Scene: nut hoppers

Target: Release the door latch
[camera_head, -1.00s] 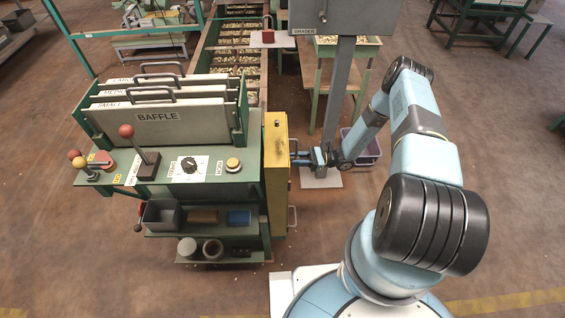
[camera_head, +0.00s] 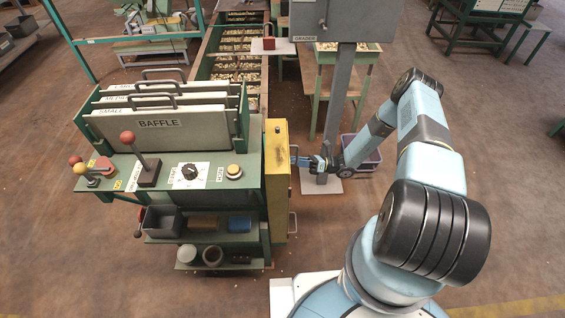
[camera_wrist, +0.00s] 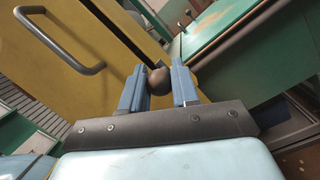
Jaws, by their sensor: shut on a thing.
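The yellow door (camera_head: 277,185) stands upright at the right end of the green bench and fills the left of the wrist view (camera_wrist: 100,45). A dark round knob (camera_wrist: 160,82), seemingly the latch's end, sits between my fingers in the wrist view. My gripper (camera_wrist: 159,70) is shut on this knob, a blue finger on each side. In the head view my gripper (camera_head: 302,162) reaches in from the right, at the door's right face. The knob is too small to make out there. The rest of the latch is mostly hidden. A grey bar handle (camera_wrist: 62,42) is on the door, left of my fingers.
The green bench (camera_head: 205,175) carries a red-knobbed lever (camera_head: 140,155), a dial and a button. A grey post (camera_head: 338,105) and a purple bin (camera_head: 366,160) stand close behind my wrist. Open floor lies right of my arm.

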